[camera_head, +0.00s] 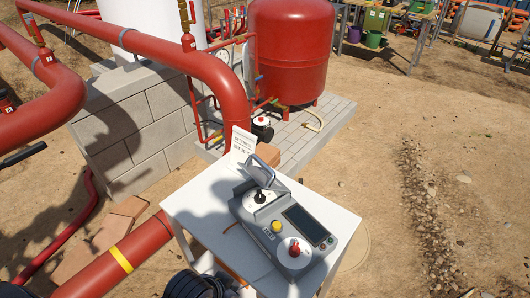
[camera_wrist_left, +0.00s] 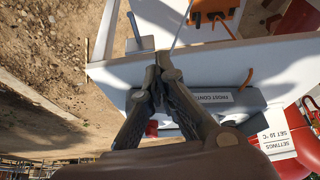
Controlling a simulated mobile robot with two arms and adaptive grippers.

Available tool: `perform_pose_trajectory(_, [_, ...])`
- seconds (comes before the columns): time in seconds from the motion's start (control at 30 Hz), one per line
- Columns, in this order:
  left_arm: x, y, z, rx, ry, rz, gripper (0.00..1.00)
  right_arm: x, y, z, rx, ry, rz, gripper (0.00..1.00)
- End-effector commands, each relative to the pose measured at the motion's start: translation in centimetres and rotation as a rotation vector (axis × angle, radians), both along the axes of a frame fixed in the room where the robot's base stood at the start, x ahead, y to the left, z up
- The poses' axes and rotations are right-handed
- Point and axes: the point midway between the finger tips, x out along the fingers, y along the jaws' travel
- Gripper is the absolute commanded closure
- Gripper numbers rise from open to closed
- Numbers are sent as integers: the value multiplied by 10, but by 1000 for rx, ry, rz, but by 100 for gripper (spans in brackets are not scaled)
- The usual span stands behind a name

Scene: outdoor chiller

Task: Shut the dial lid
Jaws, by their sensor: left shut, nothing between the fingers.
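In the head view, a grey control box (camera_head: 248,214) stands on a white table (camera_head: 190,207). Its dial (camera_head: 260,197) is black and white and lies uncovered. The dial lid (camera_head: 262,171), a grey frame, stands raised and tilted at the dial's back edge. My left gripper (camera_wrist_left: 160,72) shows in the left wrist view. Its fingers are shut with nothing between them, above the white table and near a grey surface labelled "FROST CONT" (camera_wrist_left: 211,97). The fingers hide part of that surface. I cannot make out the left gripper in the head view, and my right gripper is in neither view.
The box also carries a yellow button (camera_head: 277,226), a dark screen (camera_head: 305,223) and a red knob (camera_head: 294,248). A white settings card (camera_head: 243,145) stands behind it. Red pipes (camera_head: 180,55) and a red tank (camera_head: 291,55) lie beyond. Bare ground is free at the right.

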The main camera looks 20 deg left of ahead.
Motion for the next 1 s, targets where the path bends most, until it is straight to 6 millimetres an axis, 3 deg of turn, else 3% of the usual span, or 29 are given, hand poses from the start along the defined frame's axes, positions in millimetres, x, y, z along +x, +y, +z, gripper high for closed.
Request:
perform_pose_trajectory(0.03, [18,-11,25,-20,-59,-53,100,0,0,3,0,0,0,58])
perform_pose_trajectory(0.1, [35,-26,42,-49,-112,-119,100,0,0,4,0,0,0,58])
perform_pose_trajectory(0.4, [102,-80,85,-147,-291,-382,100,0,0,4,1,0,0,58])
perform_pose_trajectory(0.57, [147,-90,107,-182,-364,-507,100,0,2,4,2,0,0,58])
perform_pose_trajectory(0.67, [180,-78,123,-194,-395,-545,100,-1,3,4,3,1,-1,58])
perform_pose_trajectory(0.73, [206,-60,137,-200,-417,-539,100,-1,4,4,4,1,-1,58])
perform_pose_trajectory(0.9, [262,0,183,-215,-481,-449,100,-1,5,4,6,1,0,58])
perform_pose_trajectory(1.0, [284,33,208,-225,-519,-384,100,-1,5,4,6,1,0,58])
